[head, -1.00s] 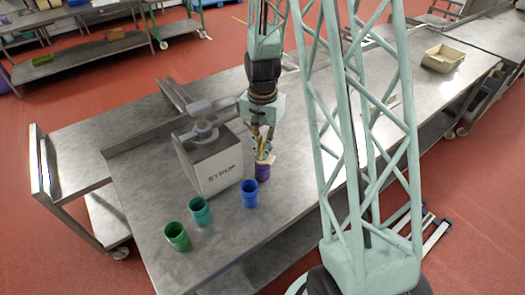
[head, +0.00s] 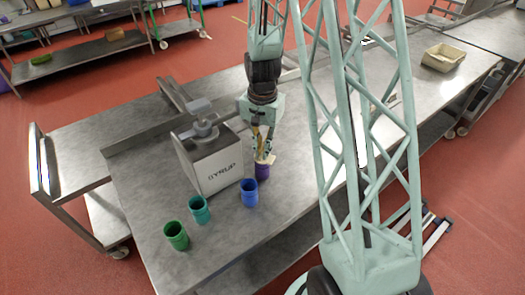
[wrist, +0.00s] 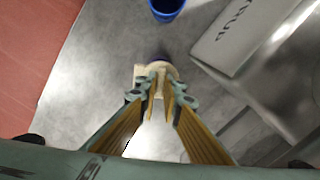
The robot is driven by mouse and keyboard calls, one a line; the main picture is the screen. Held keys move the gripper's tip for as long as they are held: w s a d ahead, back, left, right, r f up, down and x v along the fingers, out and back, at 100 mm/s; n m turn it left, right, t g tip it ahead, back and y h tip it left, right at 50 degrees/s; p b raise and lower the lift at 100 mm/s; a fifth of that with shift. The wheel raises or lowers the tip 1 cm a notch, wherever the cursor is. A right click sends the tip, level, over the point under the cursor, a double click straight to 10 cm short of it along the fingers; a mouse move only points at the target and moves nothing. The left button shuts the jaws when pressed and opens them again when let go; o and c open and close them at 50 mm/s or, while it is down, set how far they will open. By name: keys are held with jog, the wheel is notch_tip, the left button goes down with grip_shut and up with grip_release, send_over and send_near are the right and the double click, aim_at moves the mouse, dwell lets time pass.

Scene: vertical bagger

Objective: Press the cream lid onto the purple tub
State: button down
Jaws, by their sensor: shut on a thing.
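The purple tub (head: 262,171) stands upright on the steel table, right of the syrup machine. The cream lid (head: 266,159) is at the tub's mouth; whether it is fully seated I cannot tell. My gripper (head: 262,152) points down over the tub and is shut on the lid. In the wrist view the lid (wrist: 141,72) shows between and around my fingertips (wrist: 159,92), and only a sliver of the purple tub (wrist: 158,58) shows past it.
A blue tub (head: 249,192) stands close in front of the purple one. A teal tub (head: 199,210) and a green tub (head: 176,236) stand further left. The syrup machine (head: 215,165) is just left of my gripper. A cream tray (head: 443,57) lies at the far right.

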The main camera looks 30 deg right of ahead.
jog(key=c, duration=2.7)
grip_release()
jog(key=shift+o, duration=0.7)
jog(key=shift+o, duration=1.2)
jog(key=shift+r, duration=0.1)
jog(key=shift+r+p, duration=1.5)
jog(key=shift+r, duration=1.85)
jog(key=shift+r, duration=0.2)
